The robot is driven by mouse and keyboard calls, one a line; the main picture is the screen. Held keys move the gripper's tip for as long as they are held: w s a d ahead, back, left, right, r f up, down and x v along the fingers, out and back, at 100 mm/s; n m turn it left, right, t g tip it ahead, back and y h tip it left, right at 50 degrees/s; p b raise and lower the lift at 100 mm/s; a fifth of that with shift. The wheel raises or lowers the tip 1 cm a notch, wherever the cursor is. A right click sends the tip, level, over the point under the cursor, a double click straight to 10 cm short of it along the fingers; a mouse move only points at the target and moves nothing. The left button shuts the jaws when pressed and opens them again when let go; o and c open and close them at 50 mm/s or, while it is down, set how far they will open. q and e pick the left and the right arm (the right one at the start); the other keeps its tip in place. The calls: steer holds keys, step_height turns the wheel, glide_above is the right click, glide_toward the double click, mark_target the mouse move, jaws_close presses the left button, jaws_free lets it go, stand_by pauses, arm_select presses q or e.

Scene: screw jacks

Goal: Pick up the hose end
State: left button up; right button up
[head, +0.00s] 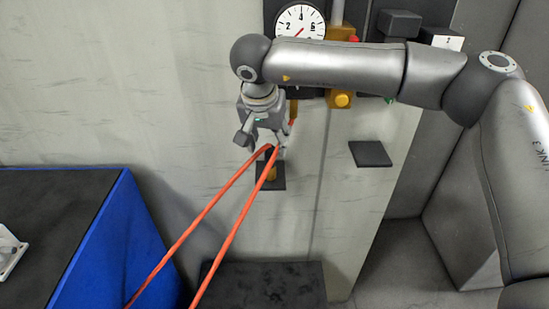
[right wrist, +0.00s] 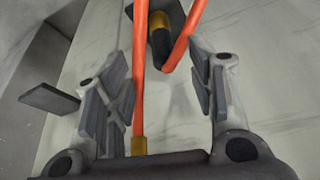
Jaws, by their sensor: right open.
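An orange hose (head: 228,247) rises in two strands from the bottom of the head view to the wall near my right gripper. Its black end with a brass collar (right wrist: 160,37) sits at a small dark bracket (head: 270,183) on the wall. My right gripper (head: 263,143) is open in front of it; its fingers partly hide the hose end in the head view. In the right wrist view the open gripper (right wrist: 163,82) has the hose end ahead, between and beyond its fingertips. One strand passes close to the left finger, down to a brass fitting (right wrist: 139,146). My left gripper is not in view.
Above are a pressure gauge (head: 299,22) and a yellow box with a knob (head: 342,98). A dark plate (head: 370,153) juts from the wall on the right. A blue-sided table (head: 112,240) stands at left, a dark block (head: 265,285) below. Wall left of the gripper is clear.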

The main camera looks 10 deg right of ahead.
mark_target(271, 149)
steer(key=shift+w+d+f, duration=0.1)
steer(key=shift+w+d, duration=0.1)
steer(key=shift+d, duration=0.2)
steer(key=p+x, duration=0.1)
steer(key=x, duration=0.3)
steer(key=shift+w+f, duration=0.1)
steer(key=shift+f, duration=0.2)
steer(key=shift+a+f+p, duration=0.15)
steer(key=shift+f+p, duration=0.45)
steer(key=shift+p, duration=0.1)
steer(key=x, duration=0.1)
steer(key=p+x, duration=0.1)
steer(key=x, duration=0.1)
steer(key=shift+a+f+p, duration=0.3)
steer(key=shift+w+d+f, duration=0.1)
steer(key=shift+w+f, duration=0.1)
steer(key=shift+f, duration=0.25)
steer(key=c, duration=1)
steer(key=shift+r, duration=0.1)
steer(key=shift+c, duration=0.5)
steer(key=shift+r, duration=0.1)
